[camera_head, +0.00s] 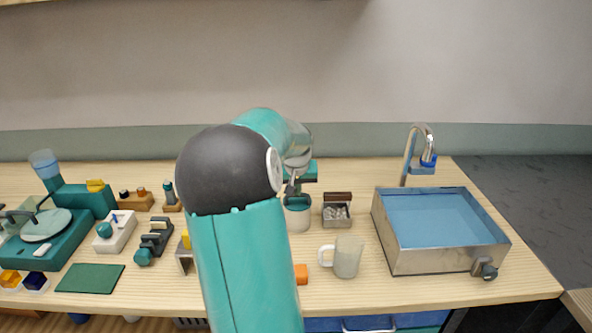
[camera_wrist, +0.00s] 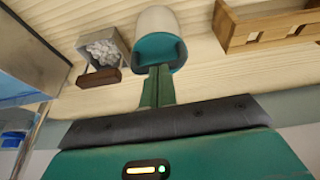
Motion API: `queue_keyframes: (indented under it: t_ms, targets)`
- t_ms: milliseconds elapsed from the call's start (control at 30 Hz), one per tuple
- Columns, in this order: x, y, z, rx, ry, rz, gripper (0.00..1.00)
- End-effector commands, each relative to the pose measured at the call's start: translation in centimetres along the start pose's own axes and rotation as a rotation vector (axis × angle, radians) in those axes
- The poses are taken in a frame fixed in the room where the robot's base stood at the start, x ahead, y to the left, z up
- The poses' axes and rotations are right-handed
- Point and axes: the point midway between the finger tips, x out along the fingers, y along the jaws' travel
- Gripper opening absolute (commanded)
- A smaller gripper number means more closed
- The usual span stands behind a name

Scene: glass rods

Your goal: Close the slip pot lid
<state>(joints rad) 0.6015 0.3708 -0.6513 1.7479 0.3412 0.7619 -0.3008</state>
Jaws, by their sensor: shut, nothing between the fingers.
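The slip pot (camera_head: 299,218) is a pale round pot with teal at its top, on the bench just right of my arm in the head view. In the wrist view the pot (camera_wrist: 157,19) is at top centre, with a rounded teal part (camera_wrist: 160,50), apparently the lid, at its near end. I cannot tell how far the lid is open. My gripper (camera_wrist: 158,72) is shut and empty, its teal fingertips at or very close to the teal part; contact is unclear. In the head view my gripper (camera_head: 292,192) is just above the pot, partly hidden by my arm.
A small metal box (camera_head: 336,219) with a raised brown lid and pale lumps stands right of the pot. A wooden rack (camera_wrist: 262,36) shows in the wrist view.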

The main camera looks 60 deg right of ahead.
Motion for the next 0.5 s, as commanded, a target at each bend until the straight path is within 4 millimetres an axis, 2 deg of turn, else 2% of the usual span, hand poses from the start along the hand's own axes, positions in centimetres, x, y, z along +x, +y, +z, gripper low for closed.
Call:
queue_keyframes:
  t_ms: [367, 500]
  targets:
    - [0.0, 0.0, -0.1, 0.0, 0.0, 0.0, 0.0]
    - [-1.0, -0.1, -0.2, -0.001, 0.003, -0.002, 0.0]
